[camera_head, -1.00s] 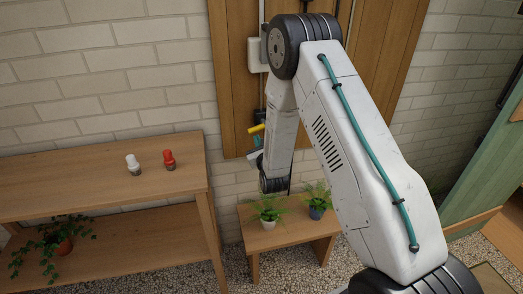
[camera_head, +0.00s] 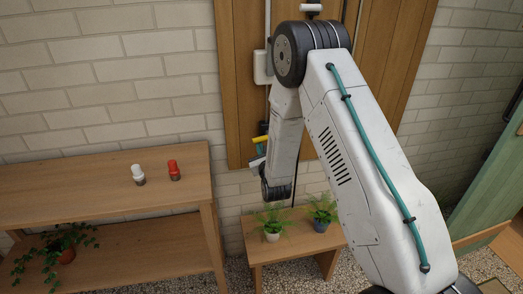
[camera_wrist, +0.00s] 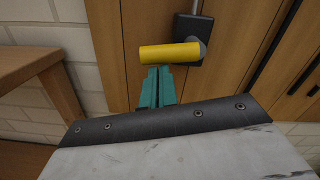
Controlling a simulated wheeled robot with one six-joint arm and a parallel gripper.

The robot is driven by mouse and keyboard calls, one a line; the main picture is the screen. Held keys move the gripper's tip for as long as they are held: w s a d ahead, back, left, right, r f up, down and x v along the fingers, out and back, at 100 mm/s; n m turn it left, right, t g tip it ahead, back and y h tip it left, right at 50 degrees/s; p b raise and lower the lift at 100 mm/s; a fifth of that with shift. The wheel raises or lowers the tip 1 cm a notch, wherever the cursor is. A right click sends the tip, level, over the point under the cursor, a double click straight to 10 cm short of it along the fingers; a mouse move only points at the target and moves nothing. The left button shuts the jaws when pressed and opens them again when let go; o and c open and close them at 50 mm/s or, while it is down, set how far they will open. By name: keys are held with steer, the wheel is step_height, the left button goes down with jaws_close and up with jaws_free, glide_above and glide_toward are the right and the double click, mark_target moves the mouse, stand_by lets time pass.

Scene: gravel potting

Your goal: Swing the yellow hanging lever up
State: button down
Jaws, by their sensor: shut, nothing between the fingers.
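The yellow lever (camera_wrist: 168,53) lies across the wrist view as a short bar, its right end at a dark box (camera_wrist: 195,38) on the wooden panel. It also shows in the head view (camera_head: 260,139), small and partly hidden by my forearm. My gripper (camera_wrist: 158,70) has teal fingers, shut with nothing between them. The fingertips are just below the lever's underside in the wrist view. I cannot tell whether they touch it. In the head view my gripper (camera_head: 261,148) is just below the lever, mostly hidden by my arm.
A wooden shelf (camera_head: 90,190) stands at left, with a white bottle (camera_head: 138,174) and a red bottle (camera_head: 174,170) on top. A low bench (camera_head: 290,247) with two potted plants is below my forearm. A white box (camera_head: 262,66) is on the panel above the lever.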

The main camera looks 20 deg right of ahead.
steer(key=s+f, duration=0.4)
steer(key=s, duration=0.7)
steer(key=s+a+f+n+g+y, duration=0.1)
steer(key=s+a+f+n+g, duration=0.15)
steer(key=f+n+g, duration=0.65)
steer(key=s+r+n+g+y, duration=0.1)
steer(key=s+n+g, duration=0.2)
steer(key=s+n, duration=0.4)
steer(key=s+r+n+g, duration=0.2)
steer(key=s+r+n, duration=0.7)
steer(key=s+r, duration=0.4)
steer(key=s+r+n+g, duration=0.2)
steer(key=s+r+n, duration=0.7)
steer(key=r, duration=1.3)
steer(key=s, duration=0.5)
steer(key=shift+s+a+r+g+y, duration=0.25)
steer(key=shift+a+g+y, duration=0.05)
steer(key=shift+g, duration=0.1)
